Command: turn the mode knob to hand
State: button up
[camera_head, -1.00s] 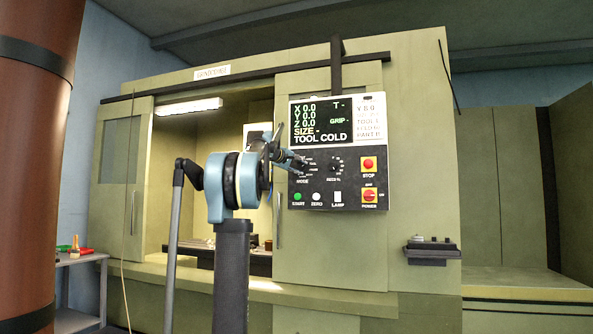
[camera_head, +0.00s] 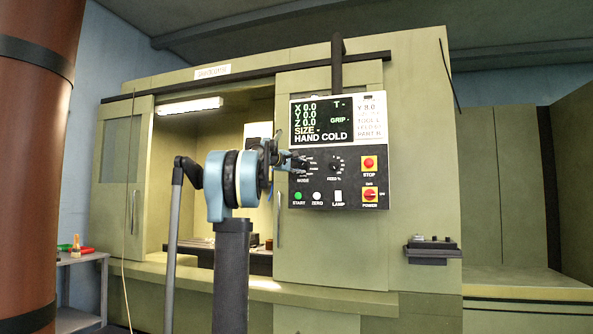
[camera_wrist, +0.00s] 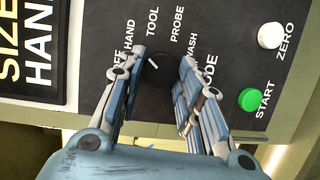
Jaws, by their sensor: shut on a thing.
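The mode knob (camera_wrist: 154,69) is a black round knob with a short white mark, on the dark control panel (camera_head: 308,195). Labels OFF, HAND, TOOL, PROBE and WASH stand around it in the wrist view. My gripper (camera_wrist: 157,76) is shut on the knob, one finger on each side. In the head view my gripper (camera_head: 297,163) reaches the panel's left side and hides most of the knob. The panel's screen (camera_head: 322,119) reads HAND COLD on its bottom line; HAND also shows on the screen in the wrist view (camera_wrist: 35,45).
The green START button (camera_wrist: 250,100) and white ZERO button (camera_wrist: 271,36) sit beside the knob. The feed knob (camera_head: 336,165), red STOP button (camera_head: 368,163) and POWER switch (camera_head: 369,195) are to the right. The machine's opening (camera_head: 190,160) is left of the panel.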

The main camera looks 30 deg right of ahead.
jog(key=shift+f, duration=0.1)
jog(key=o, duration=1.1)
jog(key=shift+w, duration=0.15)
jog(key=shift+c, duration=0.2)
jog(key=shift+a, duration=0.1)
jog(key=v, duration=1.2)
